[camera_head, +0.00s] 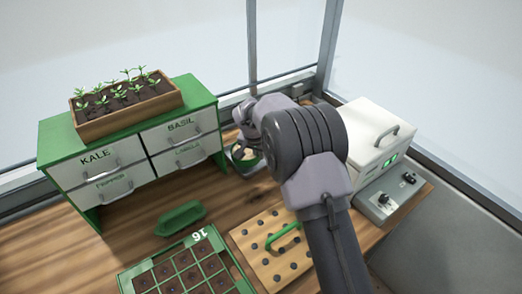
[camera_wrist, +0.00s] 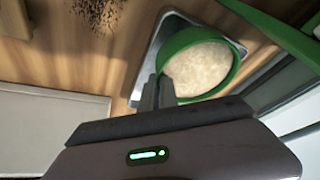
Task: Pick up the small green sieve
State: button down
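The small green sieve (camera_wrist: 205,62) is round, with a green rim and a pale, grainy surface inside. It is at or over a grey metal tray (camera_wrist: 150,56) in the wrist view; I cannot tell whether it touches the tray. My gripper (camera_wrist: 158,88) has its two dark fingers close together at the sieve's near left rim, with the rim seeming to run between the tips. In the head view the sieve (camera_head: 246,154) shows only in part, below my gripper (camera_head: 245,143); my arm hides the rest.
A green drawer cabinet (camera_head: 122,145) with a seedling box (camera_head: 130,121) on top stands at the left. A white machine (camera_head: 365,125) stands at the right. A green scoop-like tray (camera_head: 181,218), a dibber board (camera_head: 272,273) and a seed tray (camera_head: 133,277) lie in front.

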jog(key=s+a, duration=0.1)
jog(key=s, duration=0.3)
jog(key=s+a+r, duration=0.1)
jog(key=s, duration=0.3)
jog(key=s+a, duration=0.1)
jog(key=s, duration=0.3)
jog(key=shift+s+r, duration=0.15)
jog(key=shift+s, duration=0.2)
